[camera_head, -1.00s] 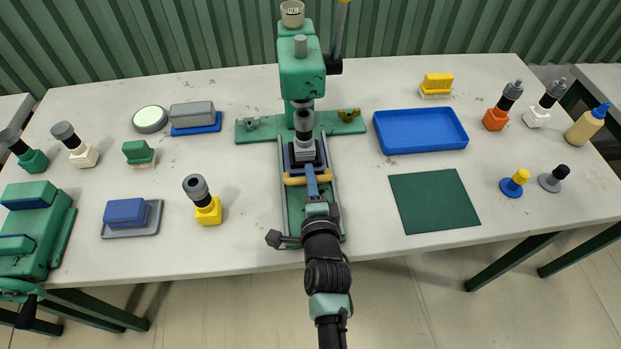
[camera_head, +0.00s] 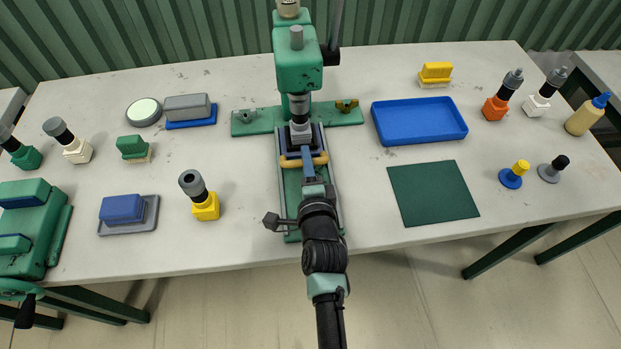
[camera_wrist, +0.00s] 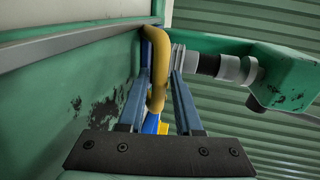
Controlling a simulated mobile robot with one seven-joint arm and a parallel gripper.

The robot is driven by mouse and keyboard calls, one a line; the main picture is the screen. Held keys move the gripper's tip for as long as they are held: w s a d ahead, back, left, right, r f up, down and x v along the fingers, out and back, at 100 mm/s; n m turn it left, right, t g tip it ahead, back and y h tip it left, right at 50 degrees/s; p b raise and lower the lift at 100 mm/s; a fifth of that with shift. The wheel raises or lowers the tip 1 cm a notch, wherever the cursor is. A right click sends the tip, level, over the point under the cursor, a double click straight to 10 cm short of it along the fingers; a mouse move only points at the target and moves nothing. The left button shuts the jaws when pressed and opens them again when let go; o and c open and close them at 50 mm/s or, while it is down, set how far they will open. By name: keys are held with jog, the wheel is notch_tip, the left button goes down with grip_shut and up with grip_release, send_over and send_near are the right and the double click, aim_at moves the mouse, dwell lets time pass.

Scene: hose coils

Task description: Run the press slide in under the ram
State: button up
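The green press (camera_head: 297,68) stands at the back middle of the table, its ram hanging under the green head. The slide (camera_head: 317,142), dark with a yellow bar handle (camera_head: 291,163), sits between the rails of the press bed (camera_head: 292,190). A grey and black upright piece (camera_head: 300,132) stands on the slide, its top close to the ram; I cannot tell if it is directly below. My gripper (camera_head: 307,157) is at the handle. In the wrist view my blue fingers (camera_wrist: 160,85) close on both sides of the yellow handle (camera_wrist: 158,62).
A blue tray (camera_head: 419,136) and a green mat (camera_head: 433,193) lie to the right. A yellow-based fitting (camera_head: 205,207) and a blue block on a grey plate (camera_head: 122,209) stand to the left. Green flanges (camera_head: 258,121) spread beside the press.

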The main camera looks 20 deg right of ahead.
jog(key=v, duration=1.2)
jog(key=shift+s, duration=0.1)
dwell(0.4)
jog(key=w+a+r+n+t+y, duration=0.1)
jog(key=w+a+r+n+t, duration=0.2)
jog(key=r, duration=0.7)
jog(key=w+a+r+n+t+y+p, duration=0.1)
jog(key=w+r+n, duration=0.25)
jog(key=r, duration=0.75)
jog(key=w+a+r+n+t, duration=0.2)
jog(key=w+r+n, duration=0.15)
jog(key=r, duration=0.65)
jog(key=s+a+r+n+t, duration=0.2)
jog(key=s+r+n, duration=0.1)
jog(key=r, duration=0.6)
jog(key=s+a+r+n+t+y+p, duration=0.1)
jog(key=s+a+r+n+t, duration=0.1)
jog(key=r, duration=0.8)
jog(key=s+a+r+n+t+y, duration=0.1)
jog(key=s+a+r+n+t, duration=0.1)
jog(key=s+r+n, duration=0.4)
notch_tip(320, 180, up, 4)
jog(key=shift+s+a+r+p, duration=0.25)
jog(key=shift+s+a, duration=0.3)
jog(key=shift+a, duration=0.3)
